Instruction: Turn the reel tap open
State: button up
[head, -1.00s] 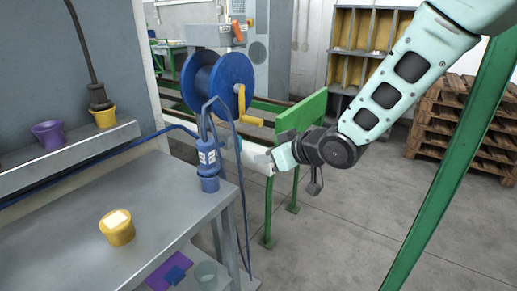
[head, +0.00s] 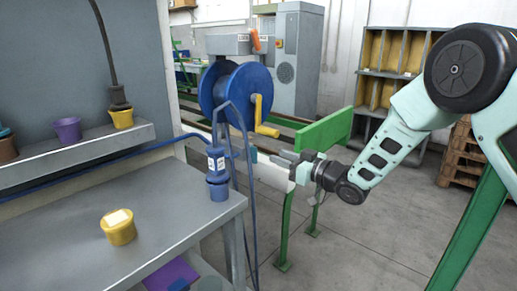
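The blue hose reel (head: 237,92) stands at the back, behind the workbench, with a yellow crank (head: 262,117) on its right side. An orange lever-like part (head: 256,40) shows above the reel. I cannot tell for certain which part is the reel tap. My gripper (head: 283,158) is to the right of and below the reel, pointing left, in front of the green stand. Its fingers look apart from the crank. They are small and seen from the side, so their opening is unclear.
A grey workbench (head: 75,262) fills the lower left, with a yellow pot (head: 118,227) on it. A blue bottle-like tool (head: 216,163) and hose hang at its right edge. A green stand (head: 325,130) is beside my gripper. The floor (head: 350,255) at lower right is clear.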

aim_at(253, 154)
jog(key=x, duration=0.9)
jog(key=shift+a+p, duration=0.25)
jog(key=shift+p, duration=0.05)
jog(key=shift+w, duration=0.15)
grip_shut()
